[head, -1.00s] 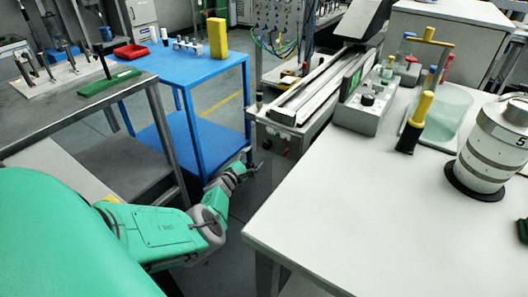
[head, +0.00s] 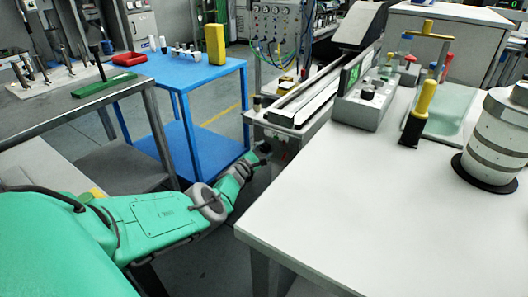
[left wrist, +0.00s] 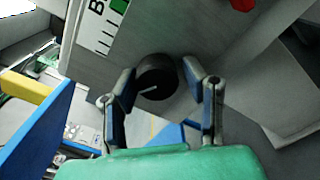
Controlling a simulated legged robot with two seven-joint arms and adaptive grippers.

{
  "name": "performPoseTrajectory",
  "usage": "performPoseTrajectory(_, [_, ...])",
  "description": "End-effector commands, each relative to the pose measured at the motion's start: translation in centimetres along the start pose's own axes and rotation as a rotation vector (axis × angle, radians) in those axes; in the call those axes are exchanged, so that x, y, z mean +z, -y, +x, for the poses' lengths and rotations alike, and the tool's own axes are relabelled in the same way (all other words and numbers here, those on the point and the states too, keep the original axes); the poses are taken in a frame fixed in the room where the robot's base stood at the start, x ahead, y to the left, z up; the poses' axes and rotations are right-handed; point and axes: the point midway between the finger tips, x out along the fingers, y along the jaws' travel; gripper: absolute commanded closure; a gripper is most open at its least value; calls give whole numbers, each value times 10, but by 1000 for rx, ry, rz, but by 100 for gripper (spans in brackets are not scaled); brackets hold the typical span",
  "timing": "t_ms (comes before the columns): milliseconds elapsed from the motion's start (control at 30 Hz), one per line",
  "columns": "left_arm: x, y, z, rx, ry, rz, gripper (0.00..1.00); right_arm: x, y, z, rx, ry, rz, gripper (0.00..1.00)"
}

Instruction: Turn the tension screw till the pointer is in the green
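The tension screw shows as a round black knob (left wrist: 155,78) with a white line, on a grey metal face in the left wrist view. Above left of it is a white scale (left wrist: 96,28) with black ticks and a green patch (left wrist: 119,5). I cannot make out the pointer. My left gripper (left wrist: 160,72) is open, with one finger on each side of the knob. The left fingertip is close to the knob; a gap shows at the right one. In the head view my left gripper (head: 260,155) is small at the machine's front end. My right gripper is not in view.
The machine's long rail (head: 305,100) runs beside the white table (head: 350,215). A control box (head: 362,110) and a yellow-handled brush (head: 420,110) stand on that table. A blue table (head: 180,72) is at the left. A red part (left wrist: 242,4) is above right of the knob.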

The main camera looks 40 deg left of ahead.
Motion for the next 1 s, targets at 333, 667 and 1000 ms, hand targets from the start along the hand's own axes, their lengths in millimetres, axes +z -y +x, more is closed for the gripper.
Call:
performPoseTrajectory(333, [-3,1,-2,-3,-3,-4,94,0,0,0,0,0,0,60])
performPoseTrajectory(667, [-6,2,-3,-5,-9,-13,94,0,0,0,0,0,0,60])
performPoseTrajectory(1000, [-7,4,-3,-7,-11,-64,94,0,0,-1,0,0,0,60])
